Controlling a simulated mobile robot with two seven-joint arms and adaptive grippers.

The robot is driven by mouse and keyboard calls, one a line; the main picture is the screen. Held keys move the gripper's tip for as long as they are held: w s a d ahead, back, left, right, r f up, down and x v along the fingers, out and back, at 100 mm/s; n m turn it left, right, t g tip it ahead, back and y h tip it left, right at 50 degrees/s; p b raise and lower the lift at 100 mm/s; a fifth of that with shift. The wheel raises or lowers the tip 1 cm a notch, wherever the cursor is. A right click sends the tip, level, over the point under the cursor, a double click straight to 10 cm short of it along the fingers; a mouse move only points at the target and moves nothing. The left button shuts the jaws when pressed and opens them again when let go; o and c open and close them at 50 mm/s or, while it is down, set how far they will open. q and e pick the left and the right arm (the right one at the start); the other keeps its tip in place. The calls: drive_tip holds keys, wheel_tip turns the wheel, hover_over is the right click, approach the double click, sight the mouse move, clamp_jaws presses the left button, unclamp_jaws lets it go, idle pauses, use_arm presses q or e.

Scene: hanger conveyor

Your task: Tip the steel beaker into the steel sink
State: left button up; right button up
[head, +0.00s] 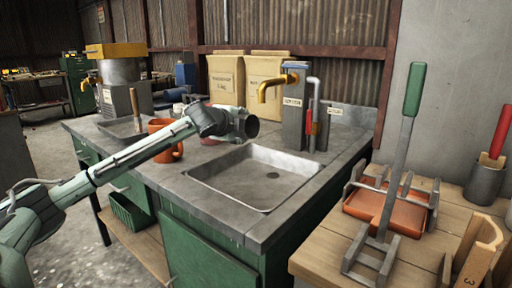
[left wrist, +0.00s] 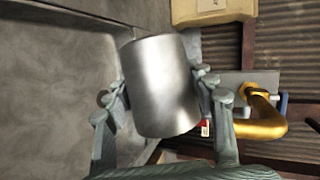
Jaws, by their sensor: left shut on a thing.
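The steel beaker (left wrist: 160,85) is a plain shiny cylinder held between the fingers of my left gripper (left wrist: 163,97) in the left wrist view. In the head view, my left gripper (head: 234,122) is above the back left edge of the steel sink (head: 225,190). A dark round end of the beaker (head: 252,126) faces right and towards the camera there, so it looks strongly tilted. The gripper hides most of the beaker in the head view. No liquid can be made out. The sink basin looks empty, with a dark drain. My right gripper is not in view.
A yellow tap (head: 278,86) stands behind the sink, with two tan bags (head: 225,78) to its left. An orange mug (head: 165,140) stands on the counter under my left arm. A wooden bench (head: 330,245) with a green-handled tool (head: 414,90) is at the right.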

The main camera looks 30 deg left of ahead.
use_arm(q)
drive_tip(key=shift+a+r+n+g+h, duration=0.3)
drive_tip(key=shift+a+r+n+h, duration=0.1)
drive_tip(key=shift+n+h, duration=0.4)
drive_tip(key=shift+r+n, duration=0.1)
drive_tip(key=shift+n, duration=0.3)
drive_tip(key=n+h, duration=0.2)
drive_tip(key=shift+r+n+g+h, duration=0.2)
drive_tip(key=shift+n+g+h, duration=0.1)
drive_tip(key=n+h, duration=0.2)
drive_tip(key=d+n+h, duration=0.1)
drive_tip(key=shift+f, duration=0.25)
